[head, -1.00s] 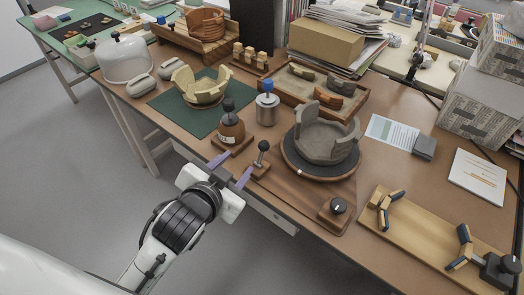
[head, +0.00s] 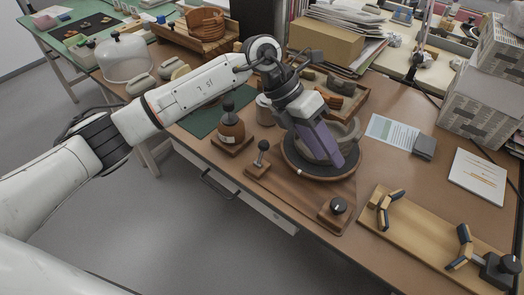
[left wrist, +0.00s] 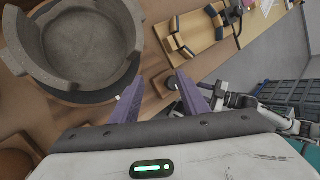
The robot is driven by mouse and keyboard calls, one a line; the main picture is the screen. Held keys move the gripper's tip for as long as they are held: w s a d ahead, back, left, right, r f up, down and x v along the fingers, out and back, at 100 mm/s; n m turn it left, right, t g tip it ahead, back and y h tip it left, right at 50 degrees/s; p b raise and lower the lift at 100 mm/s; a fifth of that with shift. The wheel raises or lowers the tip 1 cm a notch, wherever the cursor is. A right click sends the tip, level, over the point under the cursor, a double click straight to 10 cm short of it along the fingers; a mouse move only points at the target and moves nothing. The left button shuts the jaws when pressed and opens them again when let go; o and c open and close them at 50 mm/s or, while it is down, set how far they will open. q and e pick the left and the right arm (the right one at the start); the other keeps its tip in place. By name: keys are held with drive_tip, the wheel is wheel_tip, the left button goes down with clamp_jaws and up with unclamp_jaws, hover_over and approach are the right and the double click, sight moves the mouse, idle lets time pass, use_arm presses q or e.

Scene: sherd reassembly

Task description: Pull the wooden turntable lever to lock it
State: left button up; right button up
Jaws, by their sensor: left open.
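The wooden turntable (head: 296,172) has a dark top and a grey clay vessel (head: 349,131) with a broken rim on it. A short lever with a black ball (head: 263,146) stands on a small wooden block at the front left of the turntable board. My left gripper (head: 325,155) is above the turntable, pointing down, and hides part of the vessel. In the left wrist view its two purple fingers (left wrist: 158,100) are spread with nothing between them. There the vessel (left wrist: 88,48) lies to the upper left. What looks like my right arm shows at the right; its jaws are unclear.
A wooden board with padded clamps (head: 384,208) lies at the right. The table's front edge is close to the lever.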

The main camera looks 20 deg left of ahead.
sight(262, 148)
use_arm(q)
drive_tip(key=w+a+y, duration=0.1)
drive_tip(key=a+y, duration=0.1)
drive_tip(key=a, duration=0.3)
drive_tip(key=w+a+y, duration=0.1)
drive_tip(key=a+y, duration=0.1)
drive_tip(key=a, duration=0.3)
drive_tip(key=w+a+r+n+y, duration=0.1)
drive_tip(key=a+y, duration=0.1)
drive_tip(key=a, duration=0.3)
drive_tip(key=shift+w+y, duration=0.15)
drive_tip(key=shift+y, duration=0.15)
drive_tip(key=shift+a+f, duration=0.25)
drive_tip(key=f, duration=0.6)
drive_tip(key=d+f, duration=0.1)
drive_tip(key=f, duration=0.2)
drive_tip(key=shift+s+f+p, duration=0.25)
drive_tip(key=shift+f+p, duration=0.05)
clamp_jaws()
